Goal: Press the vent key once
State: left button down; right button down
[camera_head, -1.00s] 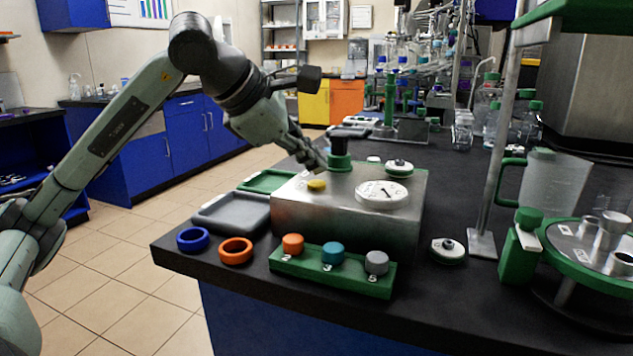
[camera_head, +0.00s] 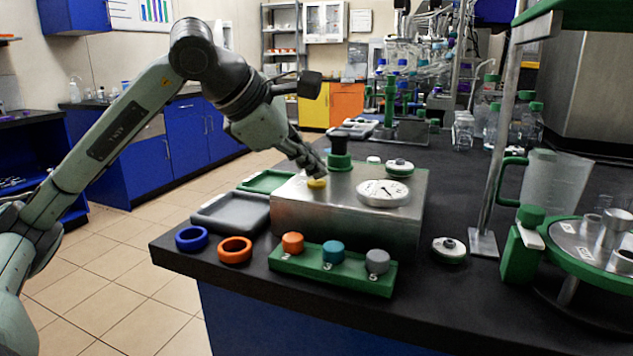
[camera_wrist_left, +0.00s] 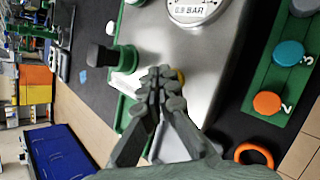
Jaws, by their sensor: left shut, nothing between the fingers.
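A steel box (camera_head: 349,222) stands on the black bench. A small yellow key (camera_head: 316,183) sits on its top near the left edge; it carries no label I can read. My left gripper (camera_head: 318,171) is shut and empty, pointing down at the yellow key, its fingertips overlapping the key's back edge. I cannot tell whether they touch it. In the left wrist view the shut fingertips (camera_wrist_left: 162,80) hide most of the yellow key (camera_wrist_left: 181,76). A round white dial (camera_head: 383,192) lies to the right on the box; it reads about 0.9 BAR in the wrist view. My right gripper is not in view.
A green-collared black knob (camera_head: 339,148) stands just behind the gripper. A green block (camera_head: 334,275) with orange, teal and grey knobs lies in front of the box. Blue (camera_head: 191,238) and orange (camera_head: 235,250) rings and a grey tray (camera_head: 230,213) lie to the left.

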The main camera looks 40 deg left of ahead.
aim_at(313, 183)
pick_arm(q)
jog(key=shift+f+b, duration=0.35)
jog(key=shift+f, duration=0.05)
jog(key=shift+r, duration=0.1)
dwell(0.4)
jog(key=shift+r+p, duration=0.8)
jog(key=shift+p, duration=0.05)
notch_tip(313, 183, up, 5)
jog(key=p, duration=0.4)
jog(key=shift+p, duration=0.4)
